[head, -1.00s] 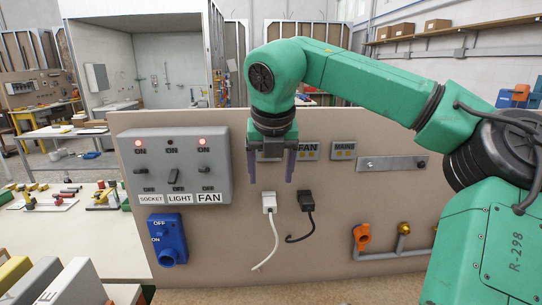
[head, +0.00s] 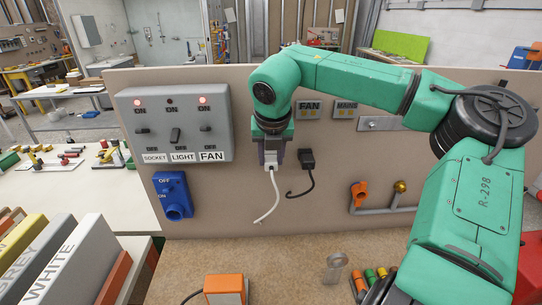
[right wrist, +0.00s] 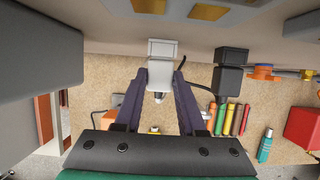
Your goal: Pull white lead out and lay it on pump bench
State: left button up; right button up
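The white lead (head: 275,198) hangs from its white plug at the wall panel, its cable curving down and left to a loose end. In the right wrist view the white plug (right wrist: 162,73) sits between the fingertips, still at the panel. My right gripper (head: 271,158) has its fingers on both sides of this plug, close against it, and appears shut on it. The black plug (head: 306,158) with its short black cable is just to the right. A brown speckled bench top (head: 290,265) lies below the panel; no label shows whether it is the pump bench. My left gripper is out of view.
The grey switch box (head: 175,125) and blue socket (head: 173,195) are left of the lead. An orange tap handle (head: 359,193) and pipe are to the right. An orange box (head: 224,289) and several coloured tubes stand on the bench. Labelled binders (head: 75,255) stand at left.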

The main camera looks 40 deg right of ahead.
grip_shut()
jog(key=shift+a+f+b, duration=0.1)
jog(key=shift+b, duration=0.2)
jog(key=shift+s+a, duration=0.3)
jog(key=shift+s, duration=0.15)
jog(key=s+a+b, duration=0.2)
jog(key=b, duration=0.1)
jog(key=shift+s+a, duration=0.1)
jog(key=shift+s, duration=0.2)
dwell(0.4)
